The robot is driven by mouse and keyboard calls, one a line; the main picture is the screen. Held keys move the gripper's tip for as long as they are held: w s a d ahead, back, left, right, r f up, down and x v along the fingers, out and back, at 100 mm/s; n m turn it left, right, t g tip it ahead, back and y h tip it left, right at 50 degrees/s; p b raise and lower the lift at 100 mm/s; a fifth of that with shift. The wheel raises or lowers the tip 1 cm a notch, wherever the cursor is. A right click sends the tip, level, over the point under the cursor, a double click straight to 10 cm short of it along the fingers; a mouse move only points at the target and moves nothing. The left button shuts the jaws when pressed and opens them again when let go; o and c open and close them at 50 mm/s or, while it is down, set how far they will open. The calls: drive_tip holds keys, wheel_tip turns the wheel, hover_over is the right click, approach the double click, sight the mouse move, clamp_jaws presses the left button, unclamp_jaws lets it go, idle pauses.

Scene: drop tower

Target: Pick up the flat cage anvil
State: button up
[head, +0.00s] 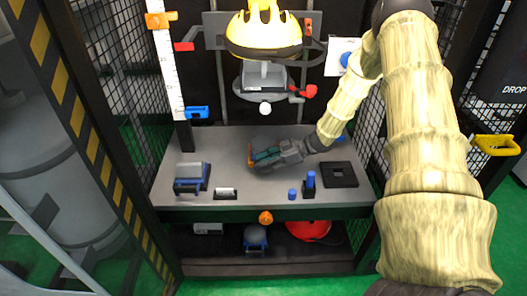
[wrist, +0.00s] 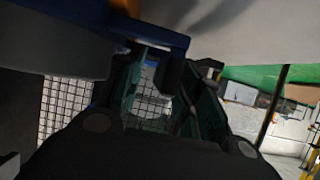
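My gripper (head: 262,156) hangs low over the middle of the grey table and points left. In the wrist view its dark and teal fingers (wrist: 185,85) stand apart, with wire mesh showing through the gap. An orange patch shows at its tip in the head view; I cannot tell what it belongs to. A grey block with blue sides (head: 190,179) sits on the table to the left, apart from my gripper. A grey flat-topped fixture (head: 264,76) is on the tower under the yellow helmet. I cannot tell which of these is the flat cage anvil.
On the table (head: 240,174) are a small white cylinder in a dark holder (head: 226,193), blue-topped pegs (head: 310,183) and a black square plate (head: 340,174). A white ruler post (head: 168,75) stands at the back left. The lower shelf holds a red helmet (head: 309,231). Mesh walls flank the table.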

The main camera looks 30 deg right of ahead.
clamp_jaws()
drive_tip(key=shift+r, duration=0.2)
idle(0.3)
